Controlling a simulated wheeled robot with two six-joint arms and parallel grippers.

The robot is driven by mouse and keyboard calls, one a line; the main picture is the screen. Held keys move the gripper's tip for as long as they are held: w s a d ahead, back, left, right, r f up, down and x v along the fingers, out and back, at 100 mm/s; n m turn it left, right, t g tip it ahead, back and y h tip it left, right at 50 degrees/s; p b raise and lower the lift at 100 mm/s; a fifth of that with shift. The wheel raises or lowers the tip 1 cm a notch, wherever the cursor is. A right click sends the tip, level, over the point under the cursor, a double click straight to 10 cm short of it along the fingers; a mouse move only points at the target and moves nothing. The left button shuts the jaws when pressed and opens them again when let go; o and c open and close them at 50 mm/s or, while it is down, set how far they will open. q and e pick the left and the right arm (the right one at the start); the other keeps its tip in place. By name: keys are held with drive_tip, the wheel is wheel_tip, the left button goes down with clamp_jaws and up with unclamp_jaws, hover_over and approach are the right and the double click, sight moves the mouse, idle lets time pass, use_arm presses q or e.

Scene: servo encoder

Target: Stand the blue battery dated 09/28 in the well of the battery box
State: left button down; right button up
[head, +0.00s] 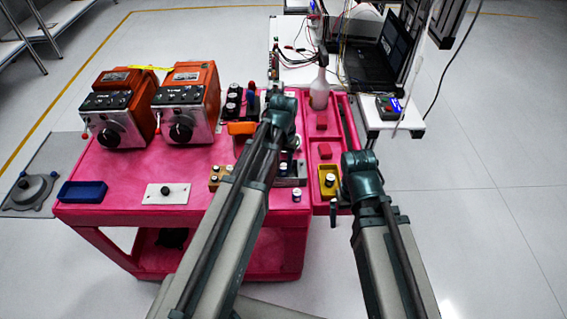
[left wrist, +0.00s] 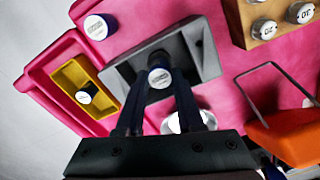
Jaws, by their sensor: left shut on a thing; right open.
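My left gripper (left wrist: 158,88) is shut on a blue battery (left wrist: 160,77) with a white top, seen from above in the left wrist view. The date on it is too small to read. The battery is over or in the well of the grey battery box (left wrist: 203,46); I cannot tell how deep it sits. The box also shows in the head view (head: 297,173), partly behind my left arm. Another blue battery with a white top (left wrist: 97,27) stands beside the box. My right gripper (head: 335,207) is open and empty, near the cart's right edge.
A yellow box (head: 328,178) holding a white-topped battery stands in the red tray to the right. A wooden block (left wrist: 265,25) holds white-topped batteries. An orange item with a wire handle (left wrist: 285,135) lies near. Two orange machines (head: 187,98) fill the cart's back left.

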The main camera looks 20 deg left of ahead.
use_arm(q)
drive_tip(key=shift+f+b, duration=0.7)
drive_tip(key=shift+f, duration=0.15)
drive_tip(key=shift+c, duration=2.3)
unclamp_jaws()
drive_tip(key=shift+r, duration=0.1)
drive_tip(key=shift+c, duration=0.5)
drive_tip(key=shift+r, duration=0.2)
drive_tip(key=shift+r+p, duration=1.1)
drive_tip(key=shift+p, duration=0.25)
